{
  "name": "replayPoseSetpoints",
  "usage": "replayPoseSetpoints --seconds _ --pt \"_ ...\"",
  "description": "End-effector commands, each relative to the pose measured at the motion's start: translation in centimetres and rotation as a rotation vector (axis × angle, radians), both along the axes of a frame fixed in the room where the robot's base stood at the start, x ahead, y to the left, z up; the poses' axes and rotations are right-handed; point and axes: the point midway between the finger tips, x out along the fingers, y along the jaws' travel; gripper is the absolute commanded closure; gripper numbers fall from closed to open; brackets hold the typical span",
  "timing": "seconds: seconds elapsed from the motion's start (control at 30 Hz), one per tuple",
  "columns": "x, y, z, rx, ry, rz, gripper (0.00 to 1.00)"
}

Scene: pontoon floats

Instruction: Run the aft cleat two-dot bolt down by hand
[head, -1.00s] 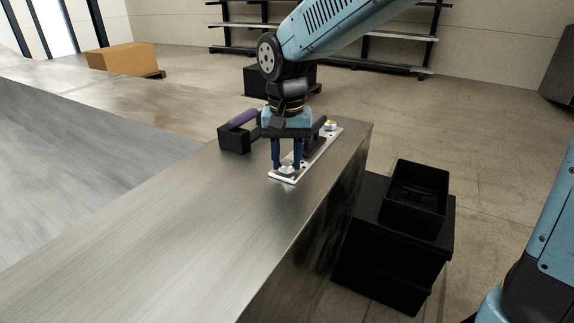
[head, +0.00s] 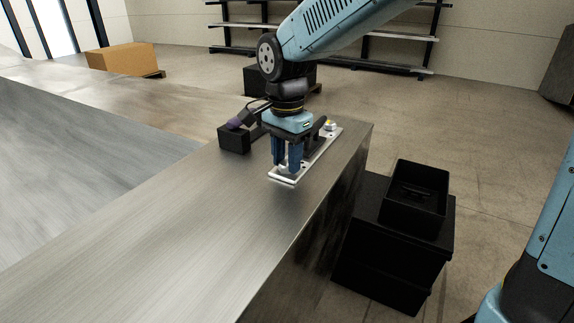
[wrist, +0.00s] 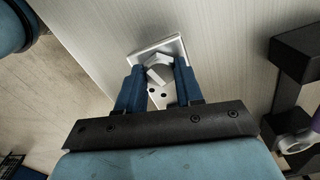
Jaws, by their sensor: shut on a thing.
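The aft cleat's pale metal base plate (head: 283,180) lies near the right edge of the metal deck. Two black dots mark the plate beside a hex bolt head (wrist: 157,74) in the wrist view. My gripper (head: 287,170) points straight down over the near end of the plate. In the wrist view, its two blue fingers (wrist: 156,76) are closed on opposite sides of the bolt head. The fingers hide the bolt in the head view, and how far it is seated cannot be told.
A black block (head: 234,140) with a purple-handled item (head: 237,122) stands left of the plate. Another bolt (head: 330,126) with a yellow mark is at the plate's far end. A black tray (head: 416,198) sits on a dark box right of the deck. The near deck is clear.

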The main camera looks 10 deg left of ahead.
Motion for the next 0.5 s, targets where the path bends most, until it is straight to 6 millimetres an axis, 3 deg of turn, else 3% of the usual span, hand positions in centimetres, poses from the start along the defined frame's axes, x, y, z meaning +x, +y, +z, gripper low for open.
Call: replayPoseSetpoints --seconds 0.3,0.5 --pt "0.12 -0.01 0.03 0.002 -0.002 -0.285 0.91" --pt "0.12 -0.01 0.02 0.002 -0.002 -0.319 0.91"
